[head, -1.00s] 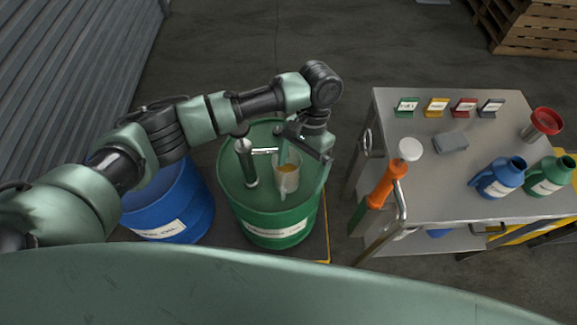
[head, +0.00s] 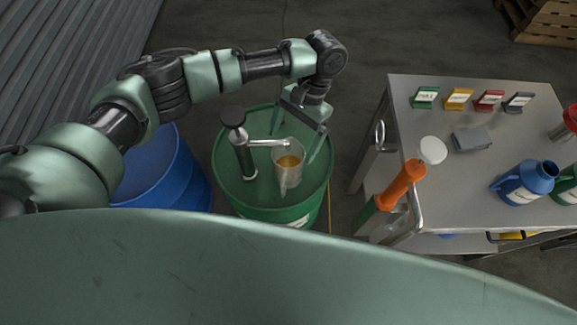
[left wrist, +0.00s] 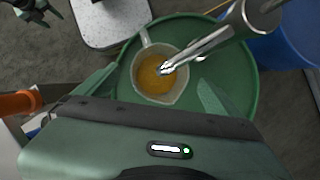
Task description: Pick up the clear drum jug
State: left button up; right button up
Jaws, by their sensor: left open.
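The clear jug (head: 289,172) holds amber liquid and stands on the lid of the green drum (head: 258,200), under the spout of the pump (head: 243,150). In the left wrist view the jug (left wrist: 176,86) has its handle towards the top, and the metal spout crosses over it. My left gripper (head: 296,138) is open and empty at the jug's far side, pointing down. In the left wrist view its fingers (left wrist: 158,92) lie on either side of the jug; I cannot tell whether they touch it. A dark gripper part (left wrist: 38,12), probably my right, is cut off at the top left.
A blue drum (head: 165,175) stands to the left. A metal cart (head: 450,185) at the right bears coloured labels, a grey block (head: 472,138) and blue and green jugs. Clear floor lies behind the drums.

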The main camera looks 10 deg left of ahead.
aim_at(288, 161)
pick_arm(q)
jog(key=p+x, duration=0.1)
jog(key=x, duration=0.3)
jog(key=shift+s+a+f+p, duration=0.1)
jog(key=shift+f+p, duration=0.15)
jog(key=shift+p, duration=0.1)
jog(key=shift+s+f, duration=0.1)
jog(key=shift+f, duration=0.4)
jog(key=c, duration=2)
grip_shut()
pick_arm(e)
jog(key=shift+w+a+r, duration=0.2)
jog(key=shift+w+r, duration=0.55)
jog(key=shift+r, duration=0.3)
pick_arm(q)
jog(key=shift+r, duration=0.1)
pick_arm(e)
jog(key=shift+f, duration=0.1)
